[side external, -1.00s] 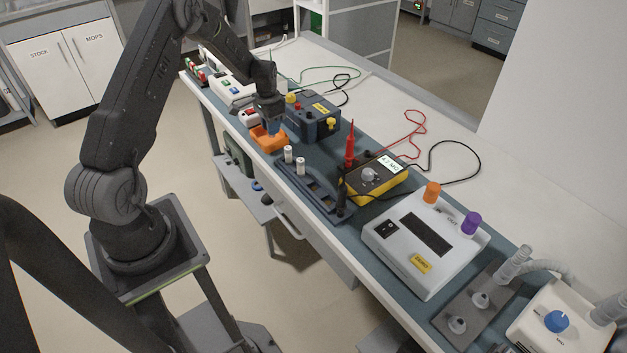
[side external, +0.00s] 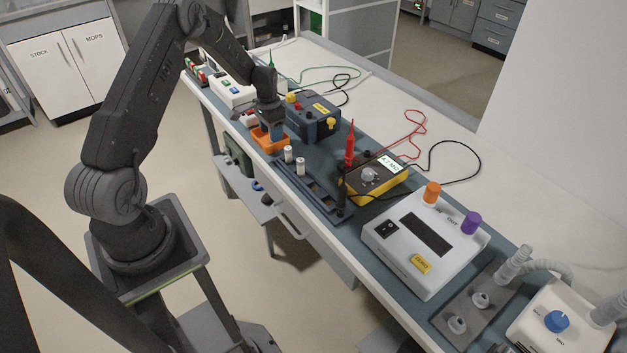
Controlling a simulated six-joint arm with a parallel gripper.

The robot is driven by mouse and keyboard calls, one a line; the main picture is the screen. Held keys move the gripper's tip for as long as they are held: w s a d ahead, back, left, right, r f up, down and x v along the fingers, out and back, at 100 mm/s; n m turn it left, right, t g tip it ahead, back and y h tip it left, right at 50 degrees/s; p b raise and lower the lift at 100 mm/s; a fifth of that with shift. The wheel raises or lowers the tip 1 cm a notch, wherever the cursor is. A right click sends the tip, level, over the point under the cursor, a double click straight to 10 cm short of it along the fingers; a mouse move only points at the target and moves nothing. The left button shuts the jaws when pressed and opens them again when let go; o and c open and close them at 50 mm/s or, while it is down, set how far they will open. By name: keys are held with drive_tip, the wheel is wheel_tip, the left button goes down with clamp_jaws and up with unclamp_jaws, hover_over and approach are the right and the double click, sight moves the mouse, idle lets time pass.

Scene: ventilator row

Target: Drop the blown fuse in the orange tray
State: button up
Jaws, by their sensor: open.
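The orange tray (side external: 266,145) sits on the blue-grey bench mat, left of the dark blue box. My gripper (side external: 276,138) points down at the tray, its fingertips low over or inside it. The jaws are open. I cannot make out a fuse between the fingers or inside the tray, as the gripper and the tray wall hide that spot. Two white cylinders with dark bands, fuse-like, stand upright in a dark rack just nearer than the tray: one (side external: 288,154) and another (side external: 300,166).
The dark blue box (side external: 318,120) with yellow and red knobs stands close right of my gripper. A yellow meter (side external: 372,181) with red and black probes and cables lies nearer.

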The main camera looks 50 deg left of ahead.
wheel_tip(320, 180, up, 14)
idle(0.6)
drive_tip(key=s+d+r+t, duration=0.1)
drive_tip(key=s+d+r, duration=0.2)
drive_tip(key=d+r, duration=0.5)
drive_tip(key=s+d+r+t, duration=0.1)
drive_tip(key=s+d+r, duration=0.2)
drive_tip(key=d+r, duration=0.6)
drive_tip(key=s+d+t, duration=0.3)
drive_tip(key=s+d, duration=1.1)
drive_tip(key=s, duration=0.2)
drive_tip(key=shift+d+t, duration=0.3)
drive_tip(key=shift+o, duration=0.4)
